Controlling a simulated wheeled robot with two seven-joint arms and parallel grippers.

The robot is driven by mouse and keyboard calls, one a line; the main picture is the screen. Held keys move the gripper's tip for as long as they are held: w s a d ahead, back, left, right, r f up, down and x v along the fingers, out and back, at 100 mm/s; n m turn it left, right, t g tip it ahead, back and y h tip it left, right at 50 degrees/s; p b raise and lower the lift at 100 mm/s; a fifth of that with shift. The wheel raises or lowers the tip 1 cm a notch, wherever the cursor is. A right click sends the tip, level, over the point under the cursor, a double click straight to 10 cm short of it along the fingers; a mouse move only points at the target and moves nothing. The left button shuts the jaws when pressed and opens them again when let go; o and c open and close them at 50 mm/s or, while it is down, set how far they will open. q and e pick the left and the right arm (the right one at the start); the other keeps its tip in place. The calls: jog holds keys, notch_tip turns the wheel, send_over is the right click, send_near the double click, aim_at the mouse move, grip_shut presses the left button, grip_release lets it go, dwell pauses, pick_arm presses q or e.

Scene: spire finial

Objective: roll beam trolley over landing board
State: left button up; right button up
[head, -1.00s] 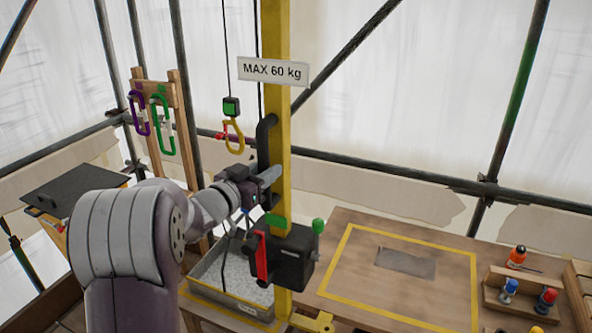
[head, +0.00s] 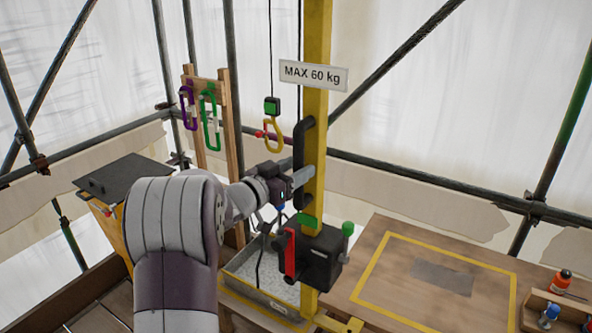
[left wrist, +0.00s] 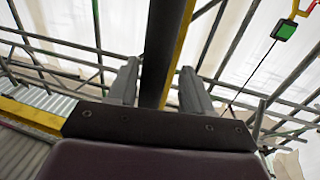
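The beam trolley (head: 318,262) is a black block with a red lever and green knobs, low on the yellow post (head: 317,130). The post carries a black handle (head: 299,165) and a "MAX 60 kg" sign. My left gripper (head: 307,174) is at the handle. In the left wrist view, the left gripper's fingers (left wrist: 158,85) stand either side of a dark bar (left wrist: 167,50), with narrow gaps beside it; contact is not clear. The landing board (head: 385,325) lies right of the post, with a yellow outline and a grey patch. My right gripper is out of view.
A yellow hook (head: 273,135) hangs left of the post. Purple (head: 187,108) and green (head: 210,118) carabiners hang on a wooden rack. A tray of grey grit (head: 236,279) sits below the handle. Scaffold tubes surround the place. Bottles (head: 561,282) stand at the right.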

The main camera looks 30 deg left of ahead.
pick_arm(q)
jog(key=b+v, duration=0.4)
jog(key=v, duration=0.8)
jog(key=shift+s+b, duration=0.3)
jog(key=shift+b, duration=0.05)
jog(key=shift+a, duration=0.1)
